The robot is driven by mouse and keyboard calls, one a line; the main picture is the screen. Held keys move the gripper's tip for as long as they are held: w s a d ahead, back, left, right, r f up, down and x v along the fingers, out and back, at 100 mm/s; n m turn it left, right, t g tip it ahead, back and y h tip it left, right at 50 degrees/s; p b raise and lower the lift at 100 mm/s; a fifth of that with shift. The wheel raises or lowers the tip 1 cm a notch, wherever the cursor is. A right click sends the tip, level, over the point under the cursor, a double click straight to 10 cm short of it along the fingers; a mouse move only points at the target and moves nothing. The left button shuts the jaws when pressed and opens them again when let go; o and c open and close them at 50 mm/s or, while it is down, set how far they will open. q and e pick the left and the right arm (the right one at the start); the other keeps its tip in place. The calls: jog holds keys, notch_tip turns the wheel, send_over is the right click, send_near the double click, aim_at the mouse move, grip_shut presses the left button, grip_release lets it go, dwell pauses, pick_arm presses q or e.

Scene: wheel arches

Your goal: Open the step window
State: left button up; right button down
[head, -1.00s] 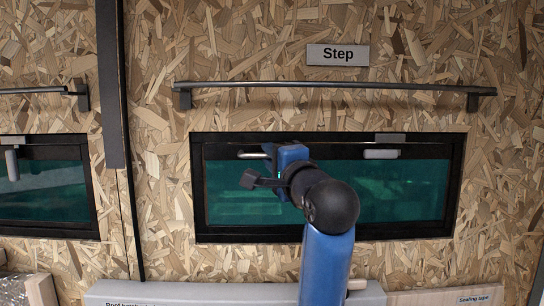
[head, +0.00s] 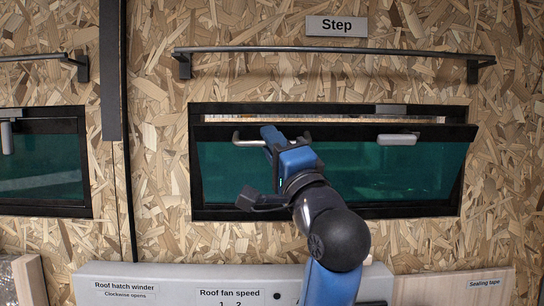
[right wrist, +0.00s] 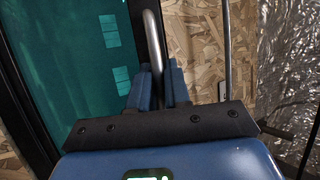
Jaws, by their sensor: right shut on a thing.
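The step window (head: 410,178) has teal glass in a black frame, under the "Step" sign (head: 337,26). Its sash is tilted out at the top, with a narrow gap along the upper edge showing a pale strip. A bent metal handle (head: 243,142) is on the sash's top left; it also shows in the right wrist view (right wrist: 152,35). My right gripper (head: 286,141) is shut on this handle, its blue fingers on either side of the bar in the right wrist view (right wrist: 160,82). My left gripper is out of view.
A dark rail (head: 330,50) runs above the window. Another teal window (head: 45,165) is at the left. Below are a grey panel labelled "Roof fan speed" (head: 190,282) and a board labelled "Sealing tape" (head: 440,286). A grey catch (head: 397,139) is on the sash.

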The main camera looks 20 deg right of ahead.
pick_arm(q)
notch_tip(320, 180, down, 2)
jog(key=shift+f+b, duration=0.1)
jog(key=shift+b, duration=0.45)
pick_arm(e)
jog(key=shift+s+a+f+n+t+y, duration=0.15)
jog(key=shift+s+f+n+t+y, duration=0.15)
jog(key=shift+s+f+n, duration=0.25)
jog(key=shift+r, duration=0.1)
jog(key=c, duration=1.2)
grip_release()
jog(key=shift+o, duration=0.2)
pick_arm(q)
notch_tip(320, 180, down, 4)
jog(key=b, duration=0.4)
pick_arm(e)
jog(key=v, duration=1)
jog(key=shift+s+f, duration=0.25)
jog(key=shift+s, duration=0.05)
